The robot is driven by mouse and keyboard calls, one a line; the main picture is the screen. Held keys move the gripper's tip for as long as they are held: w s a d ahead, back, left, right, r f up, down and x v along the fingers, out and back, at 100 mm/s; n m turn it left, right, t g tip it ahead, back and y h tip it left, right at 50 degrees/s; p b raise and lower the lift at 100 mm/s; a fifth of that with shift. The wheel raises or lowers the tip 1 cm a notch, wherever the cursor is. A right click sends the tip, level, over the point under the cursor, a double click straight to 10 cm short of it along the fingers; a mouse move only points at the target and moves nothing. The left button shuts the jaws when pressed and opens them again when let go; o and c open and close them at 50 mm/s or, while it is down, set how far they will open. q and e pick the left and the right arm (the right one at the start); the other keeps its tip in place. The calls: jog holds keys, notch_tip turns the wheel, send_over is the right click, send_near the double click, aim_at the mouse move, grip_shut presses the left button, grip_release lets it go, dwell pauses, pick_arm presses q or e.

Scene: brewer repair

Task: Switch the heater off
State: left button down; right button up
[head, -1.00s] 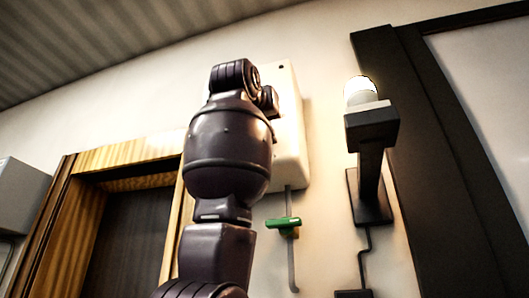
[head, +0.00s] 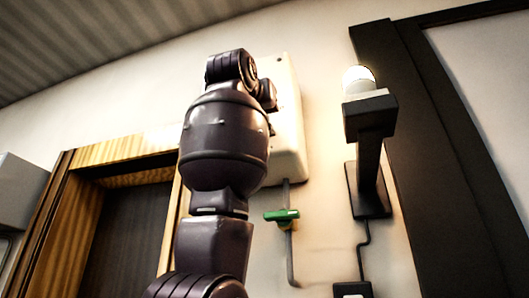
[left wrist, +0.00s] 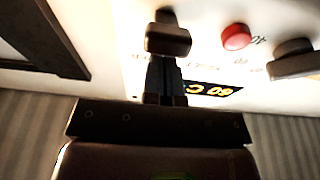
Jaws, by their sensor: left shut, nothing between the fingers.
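The heater (head: 289,120) is a white box on the wall, partly hidden behind my left arm in the head view. In the left wrist view its panel (left wrist: 140,70) appears upside down. It carries a dark knob (left wrist: 168,40), a red round button or lamp (left wrist: 236,37), a second dark knob (left wrist: 293,62) at the right, and a lit display reading about 60 C (left wrist: 212,88). My left gripper (left wrist: 164,66) is shut and empty, its fingertips at the first knob; I cannot tell whether they touch. The head view hides this gripper. My right gripper is not in view.
Below the heater, a pipe carries a green-handled valve (head: 282,215). To the right stands a lit wall lamp (head: 370,115) with a cable down to a small box (head: 352,290). A wooden door frame (head: 60,215) is at the left, a dark frame (head: 420,130) at the right.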

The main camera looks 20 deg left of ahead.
pick_arm(q)
jog(key=s+b, duration=0.2)
jog(key=s, duration=0.6)
jog(key=shift+s+a+r, duration=0.15)
jog(key=shift+s+r, duration=0.2)
dwell(0.8)
